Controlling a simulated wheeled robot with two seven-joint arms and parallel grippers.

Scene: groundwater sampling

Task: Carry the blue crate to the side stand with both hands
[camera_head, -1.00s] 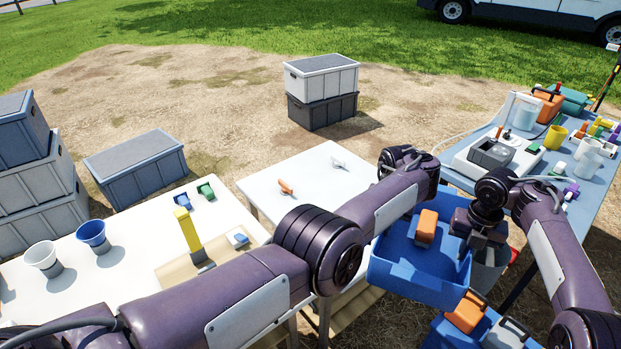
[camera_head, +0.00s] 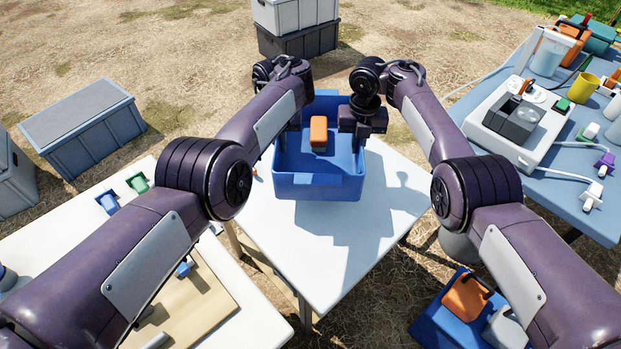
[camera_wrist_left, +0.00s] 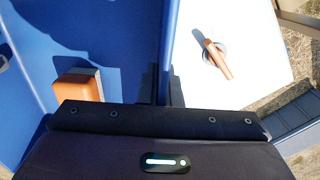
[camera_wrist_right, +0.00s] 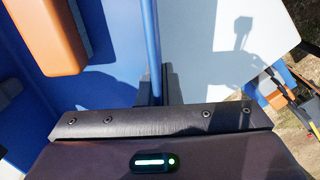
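The blue crate (camera_head: 318,187) hangs over the white side stand (camera_head: 385,215), level or nearly so, with its shadow on the top. An orange-topped item (camera_head: 319,133) sits inside it. My left gripper (camera_head: 293,125) is at the crate's left wall, mostly hidden by my arm; in the left wrist view its fingers (camera_wrist_left: 163,92) pinch the wall (camera_wrist_left: 170,40). My right gripper (camera_head: 360,128) is at the right wall; in the right wrist view its fingers (camera_wrist_right: 157,90) pinch that wall (camera_wrist_right: 152,45). The gap under the crate cannot be measured.
An orange-handled tool (camera_wrist_left: 217,58) lies on the stand beside the crate's left side. A blue container (camera_head: 440,325) with orange and grey items stands low at right. A blue instrument table (camera_head: 570,210) is at right, a white worktable (camera_head: 265,310) at left. The stand's front is clear.

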